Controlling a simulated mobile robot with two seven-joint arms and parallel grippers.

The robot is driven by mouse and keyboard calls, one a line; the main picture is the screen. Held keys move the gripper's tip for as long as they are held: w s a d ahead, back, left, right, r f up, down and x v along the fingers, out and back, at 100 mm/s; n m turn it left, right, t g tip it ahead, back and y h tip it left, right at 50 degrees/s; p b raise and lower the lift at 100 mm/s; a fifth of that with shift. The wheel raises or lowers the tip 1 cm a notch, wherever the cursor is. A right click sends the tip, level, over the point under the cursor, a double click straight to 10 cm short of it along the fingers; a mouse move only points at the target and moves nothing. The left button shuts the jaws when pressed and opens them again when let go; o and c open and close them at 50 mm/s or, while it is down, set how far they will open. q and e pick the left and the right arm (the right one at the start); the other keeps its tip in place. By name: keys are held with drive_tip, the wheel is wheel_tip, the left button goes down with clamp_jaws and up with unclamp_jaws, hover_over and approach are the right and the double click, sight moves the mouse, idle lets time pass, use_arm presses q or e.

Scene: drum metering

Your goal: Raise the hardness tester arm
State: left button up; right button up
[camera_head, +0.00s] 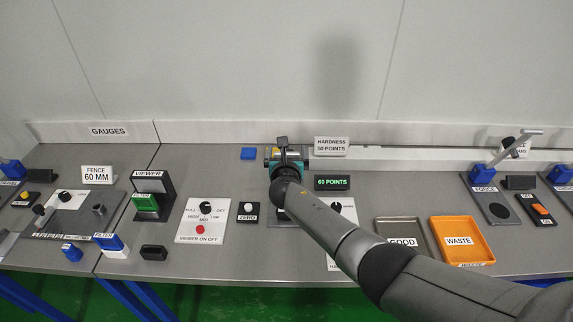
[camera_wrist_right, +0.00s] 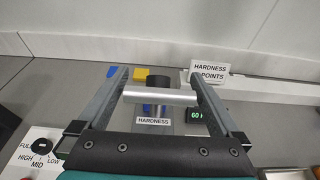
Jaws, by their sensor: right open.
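The hardness tester's silver crossbar (camera_wrist_right: 160,96) lies level between the fingers of my right gripper (camera_wrist_right: 158,76) in the right wrist view. The fingers are spread wide, one near each end of the bar; I cannot tell whether they touch it. A dark post top (camera_wrist_right: 158,81) shows behind the bar, and a HARDNESS label (camera_wrist_right: 153,121) below it. In the head view my right gripper (camera_head: 284,152) is over the tester and hides most of it. The green display (camera_head: 332,182) reads 60 POINTS. My left gripper is not in view.
A HARDNESS 50 POINTS sign (camera_head: 331,146) stands behind. A blue block (camera_head: 248,154) lies to the left at the back. The ZERO button (camera_head: 248,209) and viewer switch panel (camera_head: 204,220) are left of my gripper. The GOOD tray (camera_head: 418,222) and orange WASTE tray (camera_head: 488,234) are right.

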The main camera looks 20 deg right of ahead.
drive_tip(key=p+v, duration=0.3)
drive_tip(key=v, duration=0.9)
drive_tip(key=shift+s, duration=0.3)
drive_tip(key=shift+a, duration=0.1)
